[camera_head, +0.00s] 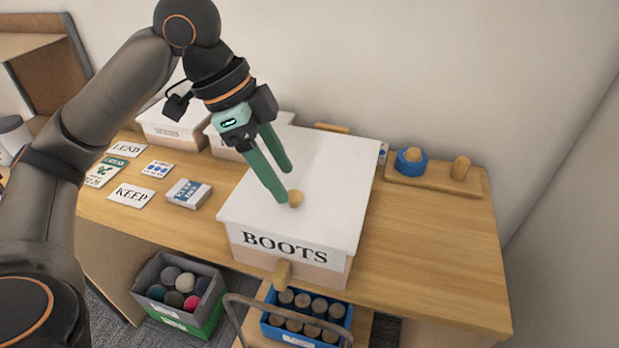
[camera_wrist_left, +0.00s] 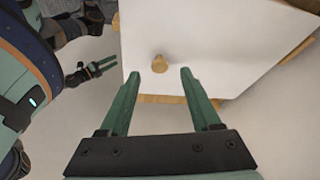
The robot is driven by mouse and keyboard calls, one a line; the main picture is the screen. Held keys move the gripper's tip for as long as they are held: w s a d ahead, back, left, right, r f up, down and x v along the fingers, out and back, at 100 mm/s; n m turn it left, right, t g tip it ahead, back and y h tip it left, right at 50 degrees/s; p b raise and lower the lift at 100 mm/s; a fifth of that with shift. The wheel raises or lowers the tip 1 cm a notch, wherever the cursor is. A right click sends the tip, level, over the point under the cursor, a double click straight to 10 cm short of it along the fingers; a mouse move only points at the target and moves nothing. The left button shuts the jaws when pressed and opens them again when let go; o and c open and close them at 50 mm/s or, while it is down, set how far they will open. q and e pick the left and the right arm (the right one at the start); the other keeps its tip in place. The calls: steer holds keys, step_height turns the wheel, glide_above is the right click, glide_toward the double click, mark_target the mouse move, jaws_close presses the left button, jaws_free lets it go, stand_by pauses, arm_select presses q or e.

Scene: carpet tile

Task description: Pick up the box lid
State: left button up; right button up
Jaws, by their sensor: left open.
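The white box lid (camera_head: 325,170) lies on the box labelled BOOTS (camera_head: 285,250), with a small round wooden knob (camera_head: 296,198) on top. My left gripper (camera_head: 286,185) is open and empty over the lid, its green fingers pointing down close to the knob. In the left wrist view the lid (camera_wrist_left: 215,45) fills the middle, and the knob (camera_wrist_left: 159,64) shows between and just beyond the fingertips (camera_wrist_left: 159,74). I cannot tell whether a finger touches it. Another small gripper (camera_wrist_left: 100,66), likely my right, shows at the left there, too small to judge.
The wooden table (camera_head: 430,240) is clear to the right of the box. A wooden board (camera_head: 465,178) with a blue ring stands at the back right. Cards and a small box (camera_head: 187,194) lie at left. Two white boxes (camera_head: 172,125) stand behind. Bins (camera_head: 180,295) sit below.

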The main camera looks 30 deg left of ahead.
mark_target(293, 194)
arm_select(q)
steer(key=x, duration=0.4)
steer(key=shift+b, duration=0.35)
jaws_close()
